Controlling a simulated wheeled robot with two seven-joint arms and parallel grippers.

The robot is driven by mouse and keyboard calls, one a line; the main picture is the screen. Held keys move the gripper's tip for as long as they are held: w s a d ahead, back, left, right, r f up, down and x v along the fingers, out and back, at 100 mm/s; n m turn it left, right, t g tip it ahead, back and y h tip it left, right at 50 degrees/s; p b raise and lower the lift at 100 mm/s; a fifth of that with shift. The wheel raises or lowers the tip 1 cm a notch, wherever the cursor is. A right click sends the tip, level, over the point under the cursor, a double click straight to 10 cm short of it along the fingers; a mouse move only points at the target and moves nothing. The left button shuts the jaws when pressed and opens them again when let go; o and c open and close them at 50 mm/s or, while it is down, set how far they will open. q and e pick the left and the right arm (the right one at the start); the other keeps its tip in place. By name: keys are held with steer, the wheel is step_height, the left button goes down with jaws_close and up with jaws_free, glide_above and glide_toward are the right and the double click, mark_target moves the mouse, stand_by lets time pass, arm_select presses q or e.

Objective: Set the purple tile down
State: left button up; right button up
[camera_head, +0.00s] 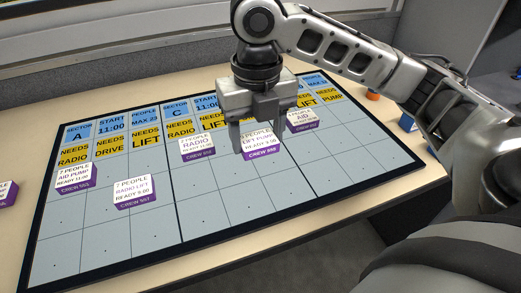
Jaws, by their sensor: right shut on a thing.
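My right gripper (260,138) comes down from the top right and is shut on a purple tile (263,153) with a white top reading LIFT PUMP. Its two fingers stand at the tile's left and right sides. The tile is level and at or just above the grid board (250,207), in a column right of the board's middle; I cannot tell whether it touches. The fingers and palm partly hide the tile's top and the headers behind it. My left gripper is not in view.
Other purple-edged tiles lie on the board: AID PUMP (75,178), RADIO LIFT (135,192), RADIO (197,149) close left of the held tile, and AID (302,120) to its right. Another tile (6,193) lies off the board. The front rows are clear. Small orange (372,95) and blue (406,122) objects stand at right.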

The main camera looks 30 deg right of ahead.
mark_target(261, 136)
steer(key=f, duration=0.1)
steer(key=f+b, duration=0.1)
steer(key=f, duration=0.1)
steer(key=shift+d+f, duration=0.3)
steer(key=shift+d, duration=0.1)
steer(key=shift+f, duration=0.2)
steer(key=shift+r, duration=0.1)
steer(key=o, duration=1)
